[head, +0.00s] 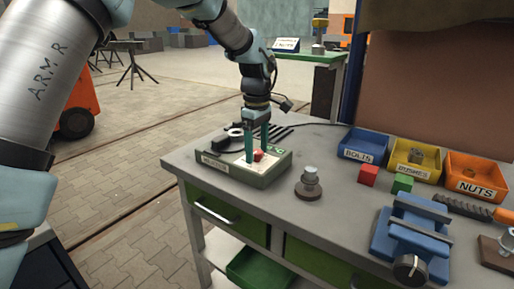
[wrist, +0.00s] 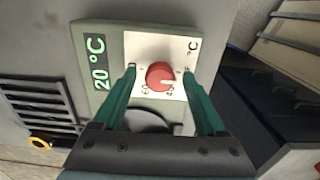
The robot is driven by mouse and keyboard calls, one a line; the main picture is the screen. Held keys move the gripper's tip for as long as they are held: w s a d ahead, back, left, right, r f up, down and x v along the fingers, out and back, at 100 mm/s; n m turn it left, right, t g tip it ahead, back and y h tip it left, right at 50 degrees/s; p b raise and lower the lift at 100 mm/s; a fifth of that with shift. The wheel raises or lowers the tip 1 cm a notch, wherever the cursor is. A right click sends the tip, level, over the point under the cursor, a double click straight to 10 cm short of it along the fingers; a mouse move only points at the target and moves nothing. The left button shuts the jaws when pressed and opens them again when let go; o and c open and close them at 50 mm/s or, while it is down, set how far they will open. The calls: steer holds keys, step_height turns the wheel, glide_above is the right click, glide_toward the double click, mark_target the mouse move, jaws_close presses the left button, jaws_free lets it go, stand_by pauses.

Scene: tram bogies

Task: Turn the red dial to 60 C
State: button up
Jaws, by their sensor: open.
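The red dial (wrist: 160,75) sits on a white scale plate in the wrist view, with a small white mark on its lower right side. In the head view the dial (head: 258,155) is on top of the grey-green device (head: 240,172) on the bench. My gripper (wrist: 160,74) points down at it, open, with one green finger on each side of the dial and a gap between. My gripper also shows in the head view (head: 257,153).
On the bench (head: 290,222) stand a grey stepped metal piece (head: 308,187), a red cube (head: 368,174), a green cube (head: 403,183), a blue vise (head: 412,238) and blue (head: 361,148), yellow (head: 414,160) and orange (head: 478,175) bins. A dark cable runs behind the device.

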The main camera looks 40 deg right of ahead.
steer(key=shift+c, duration=0.2)
jaws_close()
stand_by(0.3)
steer(key=shift+m, duration=0.4)
steer(key=m+p, duration=0.1)
steer(key=m, duration=0.4)
steer(key=m+p, duration=0.1)
steer(key=m, duration=0.5)
steer(key=shift+m, duration=0.4)
steer(key=m+p, duration=0.1)
steer(key=m, duration=0.4)
steer(key=m+p, duration=0.1)
steer(key=m, duration=0.5)
stand_by(0.3)
